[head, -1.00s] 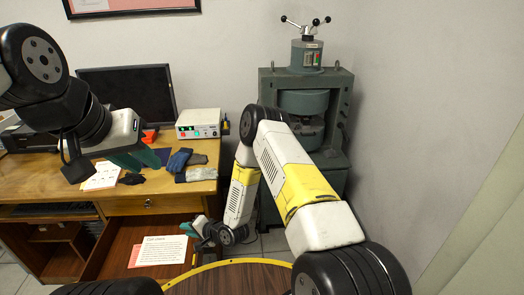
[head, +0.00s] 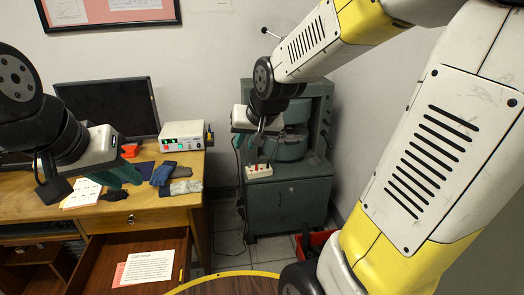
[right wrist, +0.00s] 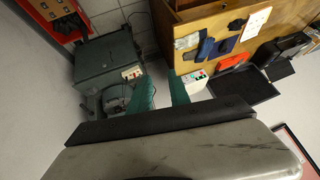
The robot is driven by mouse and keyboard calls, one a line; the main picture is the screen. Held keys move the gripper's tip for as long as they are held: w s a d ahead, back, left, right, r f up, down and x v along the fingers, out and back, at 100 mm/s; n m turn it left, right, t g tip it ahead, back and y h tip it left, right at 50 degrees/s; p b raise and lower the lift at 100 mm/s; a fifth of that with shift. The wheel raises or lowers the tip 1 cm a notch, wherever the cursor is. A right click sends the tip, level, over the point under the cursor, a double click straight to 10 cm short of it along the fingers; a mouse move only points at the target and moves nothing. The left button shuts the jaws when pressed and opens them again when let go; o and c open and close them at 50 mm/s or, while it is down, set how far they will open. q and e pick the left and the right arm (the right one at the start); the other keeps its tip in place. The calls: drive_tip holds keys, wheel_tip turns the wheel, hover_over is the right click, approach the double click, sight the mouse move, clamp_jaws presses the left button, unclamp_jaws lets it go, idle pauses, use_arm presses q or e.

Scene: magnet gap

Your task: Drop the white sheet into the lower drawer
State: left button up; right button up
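The white sheet (head: 150,265), with printed text, lies in the open lower drawer (head: 180,245) in the head view, partly over a pink-red piece. The drawer is pulled out below a shut upper drawer (head: 142,220). My left gripper (head: 127,176) hangs above the desk top, its teal fingers apart and nothing seen between them. My right gripper (head: 258,148) is raised in front of the green press, well away from the sheet. In the right wrist view its teal fingers (right wrist: 160,88) stand apart, with nothing between them. The sheet does not clearly show in that view.
The wooden desk (head: 45,212) bears gloves (head: 165,173), papers (head: 82,193), a white instrument box (head: 182,135) and a dark monitor (head: 108,106). The green press (head: 285,205) stands right of it, with a red crate (head: 318,240) beside it. A round yellow-rimmed table (head: 225,273) is in front.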

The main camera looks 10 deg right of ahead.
drive_tip(key=s+d+r, duration=0.1)
drive_tip(key=s+r, duration=0.1)
drive_tip(key=s, duration=0.6)
drive_tip(key=s+d+r+n+g, duration=0.1)
drive_tip(key=s+r, duration=0.1)
drive_tip(key=s, duration=0.5)
drive_tip(key=shift+s+d+r, duration=0.2)
drive_tip(key=shift+s+d, duration=0.2)
